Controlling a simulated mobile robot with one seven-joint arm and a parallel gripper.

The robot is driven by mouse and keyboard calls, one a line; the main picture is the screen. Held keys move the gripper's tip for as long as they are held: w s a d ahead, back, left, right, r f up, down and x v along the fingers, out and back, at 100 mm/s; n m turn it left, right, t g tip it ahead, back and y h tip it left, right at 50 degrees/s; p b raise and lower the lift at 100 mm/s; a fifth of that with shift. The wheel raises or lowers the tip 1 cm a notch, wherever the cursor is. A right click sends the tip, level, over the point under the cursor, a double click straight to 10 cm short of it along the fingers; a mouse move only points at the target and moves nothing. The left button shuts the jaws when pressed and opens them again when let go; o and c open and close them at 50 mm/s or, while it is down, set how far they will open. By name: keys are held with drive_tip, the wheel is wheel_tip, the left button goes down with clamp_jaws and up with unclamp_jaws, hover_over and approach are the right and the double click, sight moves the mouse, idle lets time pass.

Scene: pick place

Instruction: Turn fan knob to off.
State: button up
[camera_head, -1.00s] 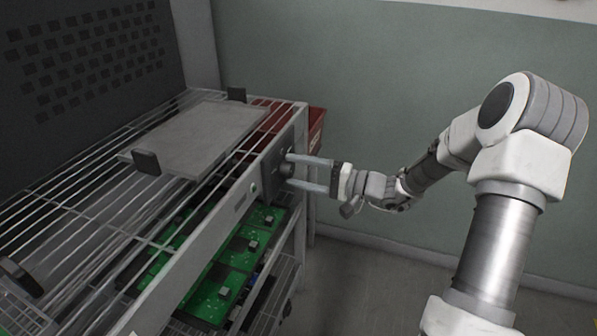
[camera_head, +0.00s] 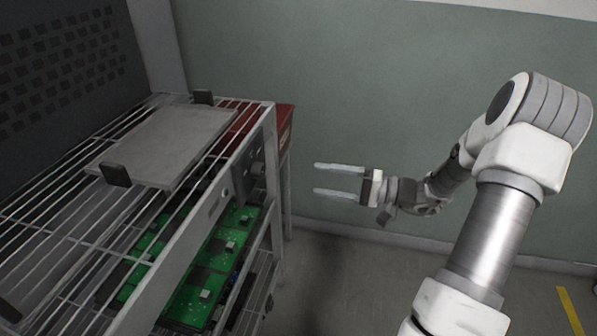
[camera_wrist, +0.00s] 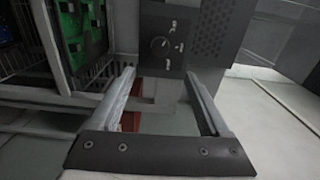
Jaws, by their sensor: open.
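The fan knob (camera_wrist: 160,44) is a small round dial on a dark control panel (camera_wrist: 151,18), with several pale marks to its right in the wrist view. Its exact setting is too small to read. In the head view the knob (camera_head: 257,168) sits at the far end of the rack's front rail and looks dark and blurred. My gripper (camera_head: 316,179) is open and empty, to the right of the panel with a clear gap. In the wrist view the fingers (camera_wrist: 160,73) point toward the panel, with the knob beyond and between their tips; neither touches it.
A wire rack (camera_head: 60,215) with a grey plate (camera_head: 165,145) on top stands at left. Green circuit boards (camera_head: 215,262) lie on the shelf below. A red bin (camera_head: 284,125) is behind the rack. Free floor lies right of the rack, before a green wall (camera_head: 400,80).

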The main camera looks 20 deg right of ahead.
drive_tip(key=v, duration=0.3)
drive_tip(key=shift+s+d, duration=0.25)
drive_tip(key=shift+d, duration=0.05)
